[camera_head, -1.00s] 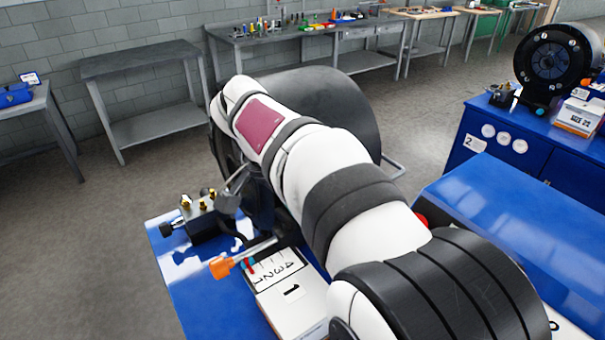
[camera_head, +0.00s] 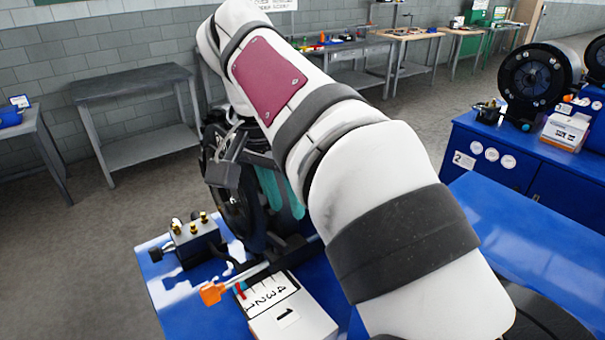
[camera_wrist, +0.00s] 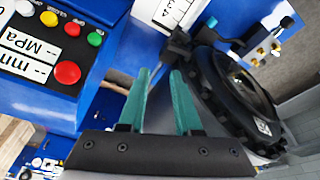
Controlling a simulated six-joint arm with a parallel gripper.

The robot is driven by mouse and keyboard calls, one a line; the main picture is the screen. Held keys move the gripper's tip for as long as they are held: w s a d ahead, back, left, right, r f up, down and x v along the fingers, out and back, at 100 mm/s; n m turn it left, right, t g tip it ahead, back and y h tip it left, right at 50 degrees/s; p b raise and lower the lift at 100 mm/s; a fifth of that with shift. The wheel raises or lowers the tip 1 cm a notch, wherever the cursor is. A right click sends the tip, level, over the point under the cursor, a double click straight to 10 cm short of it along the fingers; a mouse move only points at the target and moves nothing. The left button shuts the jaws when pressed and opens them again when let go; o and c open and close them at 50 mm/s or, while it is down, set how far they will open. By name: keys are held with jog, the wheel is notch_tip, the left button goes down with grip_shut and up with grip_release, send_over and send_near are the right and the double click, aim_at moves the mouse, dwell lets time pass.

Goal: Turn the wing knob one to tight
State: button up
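I cannot make out the wing knob for certain in either view. The crimper at station one has a black round head (camera_head: 226,202), partly hidden behind my arm; in the wrist view its ribbed rim (camera_wrist: 205,75) is at the right. A rod with an orange end (camera_head: 212,293) lies beside the white scale box marked 1 (camera_head: 310,322). My gripper (camera_head: 283,195) points down in front of the crimper. In the wrist view its two teal fingers (camera_wrist: 160,72) are apart with nothing between them, left of the crimper's rim.
A black block with brass fittings (camera_head: 192,240) stands at the blue bench's left edge, close to the crimper. A control panel with coloured buttons (camera_wrist: 60,45) is at the left of the wrist view. Another crimper (camera_head: 540,75) stands on a blue cabinet at the right.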

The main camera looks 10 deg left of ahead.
jog(key=shift+o, duration=0.6)
jog(key=d+r+n+y, duration=0.1)
jog(key=n, duration=0.2)
jog(key=r+n+y, duration=0.1)
jog(key=n, duration=0.3)
jog(key=s+d+r+n+y, duration=0.1)
jog(key=n, duration=0.3)
jog(key=shift+d+r+y, duration=0.25)
jog(key=shift+d+y, duration=0.1)
jog(key=shift+y, duration=0.05)
jog(key=n+y, duration=0.1)
jog(key=n, duration=0.3)
send_near(277, 238)
jog(key=x, duration=0.8)
jog(key=shift+a+f, duration=0.1)
jog(key=shift+f, duration=0.2)
grip_shut()
jog(key=shift+m, duration=0.3)
